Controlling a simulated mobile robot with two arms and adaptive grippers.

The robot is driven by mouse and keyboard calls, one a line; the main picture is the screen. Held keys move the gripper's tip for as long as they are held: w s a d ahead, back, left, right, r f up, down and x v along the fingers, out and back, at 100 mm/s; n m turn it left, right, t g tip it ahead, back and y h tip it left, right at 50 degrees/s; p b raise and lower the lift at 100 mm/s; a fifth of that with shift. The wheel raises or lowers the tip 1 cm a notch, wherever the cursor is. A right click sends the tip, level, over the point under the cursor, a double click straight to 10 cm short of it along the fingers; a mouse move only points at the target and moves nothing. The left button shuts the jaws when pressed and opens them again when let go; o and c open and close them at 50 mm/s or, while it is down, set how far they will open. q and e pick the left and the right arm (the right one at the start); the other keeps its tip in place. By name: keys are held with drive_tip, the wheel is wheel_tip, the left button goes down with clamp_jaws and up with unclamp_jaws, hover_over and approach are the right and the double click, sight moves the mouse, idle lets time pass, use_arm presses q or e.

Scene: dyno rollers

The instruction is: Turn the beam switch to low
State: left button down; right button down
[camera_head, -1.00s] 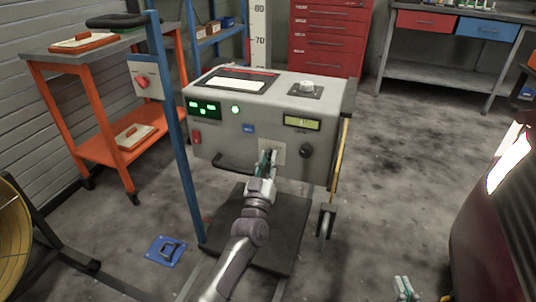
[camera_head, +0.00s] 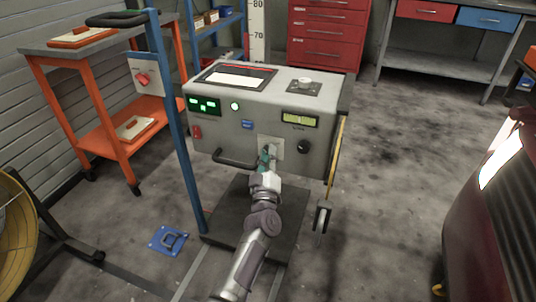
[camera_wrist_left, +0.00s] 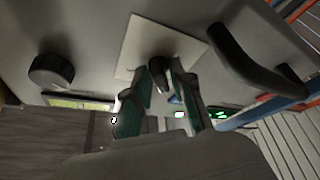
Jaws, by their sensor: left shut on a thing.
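The grey machine box (camera_head: 225,133) has a pale switch plate (camera_head: 276,143) low on its front face. I take the small lever on this plate as the beam switch; I cannot read a label beside it. My left gripper (camera_head: 265,157) reaches the plate from below and is shut on the lever. In the left wrist view, the plate (camera_wrist_left: 138,45) shows with the dark lever (camera_wrist_left: 163,70) between the green-padded fingertips of the gripper (camera_wrist_left: 168,80). The fingers partly hide the lever, so its exact position is hard to tell. My right gripper is out of view.
A black handle (camera_head: 235,160) sticks out just left of the plate, and a black knob (camera_head: 303,146) is to its right. A lit display (camera_head: 299,118) and a round lamp (camera_head: 235,106) are above. A blue post (camera_head: 180,130) stands left. Floor to the right is clear.

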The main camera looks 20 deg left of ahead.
use_arm(q)
drive_tip(key=c, duration=1.2)
unclamp_jaws()
